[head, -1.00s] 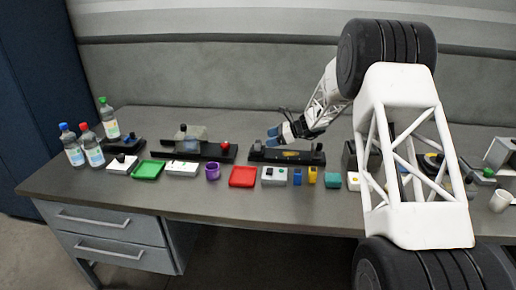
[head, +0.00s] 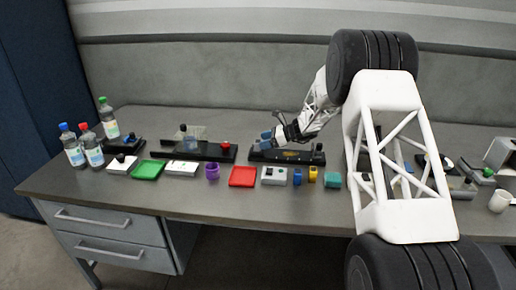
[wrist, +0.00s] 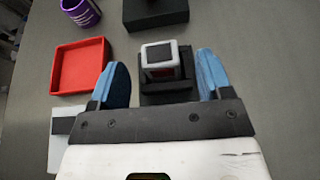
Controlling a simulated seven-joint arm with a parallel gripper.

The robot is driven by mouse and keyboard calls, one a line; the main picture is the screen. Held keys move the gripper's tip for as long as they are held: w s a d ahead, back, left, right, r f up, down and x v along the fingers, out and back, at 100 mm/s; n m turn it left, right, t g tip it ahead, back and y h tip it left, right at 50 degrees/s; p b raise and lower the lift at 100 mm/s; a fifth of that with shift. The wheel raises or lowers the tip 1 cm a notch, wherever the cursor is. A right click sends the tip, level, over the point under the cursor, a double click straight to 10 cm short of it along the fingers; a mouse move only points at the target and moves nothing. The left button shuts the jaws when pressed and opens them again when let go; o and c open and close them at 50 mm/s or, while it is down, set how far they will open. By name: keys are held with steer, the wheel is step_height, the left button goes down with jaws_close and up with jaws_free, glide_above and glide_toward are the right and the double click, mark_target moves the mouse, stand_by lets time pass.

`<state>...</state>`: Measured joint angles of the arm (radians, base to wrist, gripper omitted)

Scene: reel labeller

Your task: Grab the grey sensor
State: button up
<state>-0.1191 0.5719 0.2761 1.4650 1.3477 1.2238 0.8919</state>
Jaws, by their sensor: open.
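My gripper (wrist: 160,70) is open, with one blue finger on each side of the sensor and a visible gap to each. In the head view my gripper (head: 271,138) is over the left end of the black station (head: 290,156). There I cannot make out the sensor clearly behind the fingers.
A red tray (wrist: 80,66) lies left of the fingers in the wrist view, with a purple cup (wrist: 80,12) beyond it. A black block (wrist: 155,13) stands ahead. A grey button box (head: 273,176) and small blue and yellow parts line the table front.

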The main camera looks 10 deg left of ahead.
steer(key=shift+a, duration=0.1)
steer(key=shift+x, duration=2.55)
steer(key=c, duration=1)
steer(key=shift+r, duration=0.1)
